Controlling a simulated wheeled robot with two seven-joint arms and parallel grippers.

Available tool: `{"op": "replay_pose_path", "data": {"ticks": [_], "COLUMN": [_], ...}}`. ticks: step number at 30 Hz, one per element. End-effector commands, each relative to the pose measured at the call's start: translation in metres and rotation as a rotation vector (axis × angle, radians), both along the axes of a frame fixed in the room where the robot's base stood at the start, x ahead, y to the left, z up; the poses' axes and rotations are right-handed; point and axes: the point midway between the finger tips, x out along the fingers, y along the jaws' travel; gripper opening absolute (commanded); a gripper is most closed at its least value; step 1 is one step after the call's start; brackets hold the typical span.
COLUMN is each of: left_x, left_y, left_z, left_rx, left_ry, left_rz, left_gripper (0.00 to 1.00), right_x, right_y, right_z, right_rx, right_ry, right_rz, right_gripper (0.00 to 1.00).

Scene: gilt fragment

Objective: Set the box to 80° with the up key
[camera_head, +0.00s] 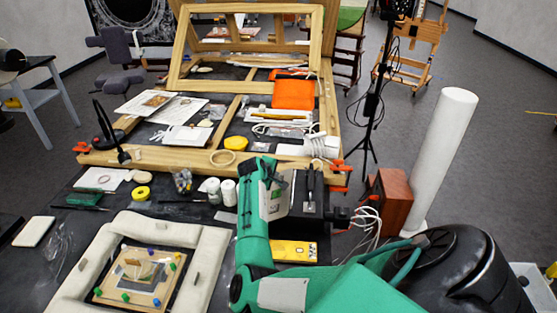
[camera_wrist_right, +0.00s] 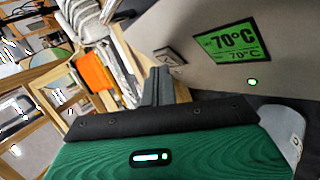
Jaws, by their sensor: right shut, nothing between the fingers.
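The box is a dark block (camera_head: 310,212) at the right of the bench in the head view. Its pale grey panel (camera_wrist_right: 207,82) fills the upper right of the right wrist view. A green display (camera_wrist_right: 231,44) on it reads 70°C in large figures, with a smaller 70°C below. A small key with an up arrow (camera_wrist_right: 169,57) sits beside the display. My right gripper (camera_head: 288,178) is at the box's left side. Its dark fingers (camera_wrist_right: 161,84) are shut and empty, their tips just short of the key in the picture; contact is unclear. My left gripper is out of view.
A padded frame (camera_head: 216,250) lies at the front left. White jars (camera_head: 228,190) stand left of my right arm. A yellow device (camera_head: 294,251) lies close below the box. Cables (camera_head: 368,222) hang to its right.

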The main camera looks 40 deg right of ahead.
Motion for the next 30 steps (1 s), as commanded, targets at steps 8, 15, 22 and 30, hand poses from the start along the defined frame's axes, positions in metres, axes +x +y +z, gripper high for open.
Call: {"op": "replay_pose_path", "data": {"ticks": [8,15,22,30], "left_x": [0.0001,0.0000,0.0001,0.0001], "left_y": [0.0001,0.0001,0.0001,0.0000], "left_z": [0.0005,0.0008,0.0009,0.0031], "left_rx": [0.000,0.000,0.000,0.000], "left_ry": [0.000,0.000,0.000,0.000], "left_rz": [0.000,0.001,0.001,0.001], "left_gripper": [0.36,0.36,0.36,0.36], "right_x": [-0.0014,-0.0027,-0.0035,-0.0026], "right_y": [-0.0012,-0.0022,-0.0028,-0.0020], "right_z": [-0.0029,-0.0055,-0.0069,-0.0042], "right_rx": [0.000,0.000,0.000,0.000], "right_ry": [0.000,0.000,0.000,0.001], "right_rz": [0.000,0.000,0.000,-0.001], "right_gripper": [0.00,0.00,0.00,0.00]}}
